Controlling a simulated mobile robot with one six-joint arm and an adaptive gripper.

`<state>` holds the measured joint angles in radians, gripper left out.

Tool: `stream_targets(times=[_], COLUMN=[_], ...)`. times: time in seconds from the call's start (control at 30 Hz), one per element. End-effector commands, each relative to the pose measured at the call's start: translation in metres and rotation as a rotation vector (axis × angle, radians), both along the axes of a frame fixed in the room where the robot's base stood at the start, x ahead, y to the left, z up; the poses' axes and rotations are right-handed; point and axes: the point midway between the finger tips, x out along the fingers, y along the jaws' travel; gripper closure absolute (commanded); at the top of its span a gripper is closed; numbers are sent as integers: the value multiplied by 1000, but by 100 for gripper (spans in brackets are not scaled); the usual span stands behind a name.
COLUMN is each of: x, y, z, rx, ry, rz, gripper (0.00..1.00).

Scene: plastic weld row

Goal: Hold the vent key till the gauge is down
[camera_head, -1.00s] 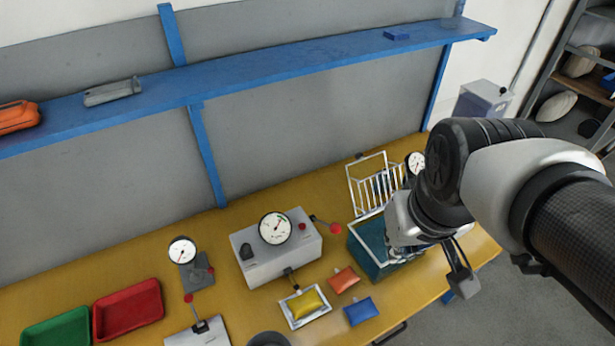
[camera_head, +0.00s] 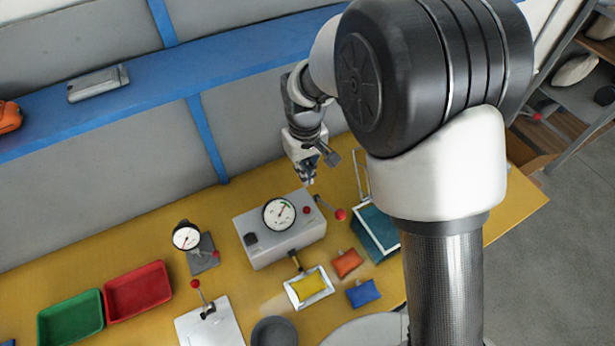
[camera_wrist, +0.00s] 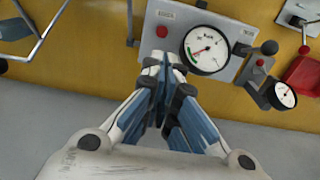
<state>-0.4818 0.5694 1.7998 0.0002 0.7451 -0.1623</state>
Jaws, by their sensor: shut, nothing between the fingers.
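The grey box (camera_head: 262,256) stands on the yellow bench and carries a round white gauge (camera_head: 279,214) with a green mark on its dial. A red button (camera_head: 307,210) is on its right side and a black knob (camera_head: 251,239) on its left; I cannot read which is the vent key. In the wrist view the red button (camera_wrist: 162,31), gauge (camera_wrist: 206,65) and black knob (camera_wrist: 241,48) show again. My gripper (camera_head: 309,181) is shut and empty, above the box's back right end. Its fingertips (camera_wrist: 164,66) show close to the red button, apparently not touching it.
A red-knobbed lever (camera_head: 340,214) sticks out right of the box. A blue shelf (camera_head: 160,103) runs behind. A second gauge (camera_head: 186,236) stands left.

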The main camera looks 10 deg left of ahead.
Motion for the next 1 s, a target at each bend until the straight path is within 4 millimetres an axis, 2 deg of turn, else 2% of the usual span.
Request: stream_targets(times=[0.47, 0.63, 1.0], x=[0, 0, 2], y=[1, 1, 2], z=[-7, -32, -110], rx=[-2, -3, -2], ry=[4, 6, 5], rz=[3, 3, 3], gripper=[100, 100, 100])
